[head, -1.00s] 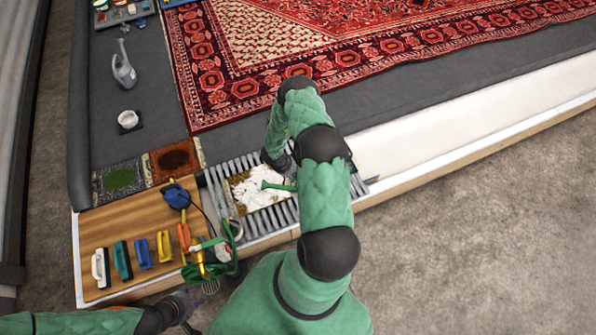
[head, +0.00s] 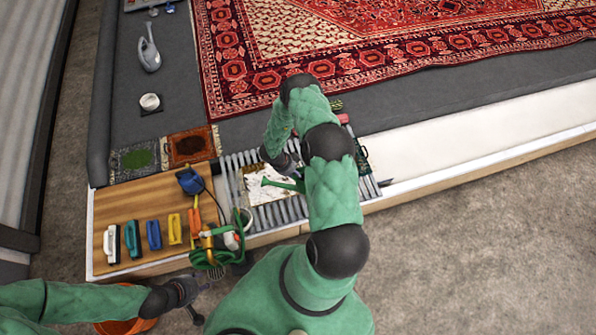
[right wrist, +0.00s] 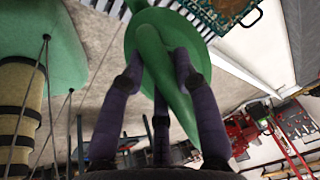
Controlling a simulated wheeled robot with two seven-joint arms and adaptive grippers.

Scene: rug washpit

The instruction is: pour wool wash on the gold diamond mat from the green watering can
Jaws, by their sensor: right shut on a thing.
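The green watering can (head: 284,184) shows in the head view mostly as its spout, pointing left over the small mat; my right arm hides its body. In the right wrist view, the fingers of my right gripper (right wrist: 160,75) are shut around the green can (right wrist: 165,50). The gold diamond mat (head: 256,197) seems to be the small one on the grey slatted grate, largely covered in white, so its pattern barely shows. I cannot tell whether liquid is leaving the spout. My left gripper (head: 200,302) is low at the left, apparently open and empty, apart from the can.
An orange bucket (head: 125,326) stands below my left forearm.

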